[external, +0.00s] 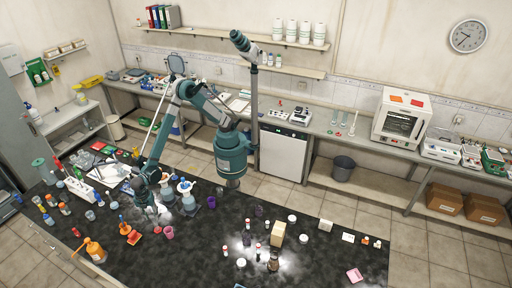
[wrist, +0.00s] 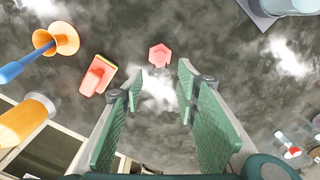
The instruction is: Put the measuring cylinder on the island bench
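My gripper (external: 150,212) is low over the left part of the black island bench (external: 330,262). In the wrist view the gripper (wrist: 158,95) is open, with nothing between its green-padded fingers. Several slim, clear upright vessels (external: 344,120) stand on the back counter, left of the white oven; one may be the measuring cylinder, but they are too small to tell. A pink-red hexagonal piece (wrist: 158,55) lies on the bench beyond the fingertips. An orange-footed piece with a blue rod-like part (wrist: 55,40) is at upper left; I cannot tell what it is.
An orange-red block-like tool (wrist: 97,76) and an orange bottle (wrist: 25,122) are left of the fingers. A tan block (external: 278,234) stands farther right.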

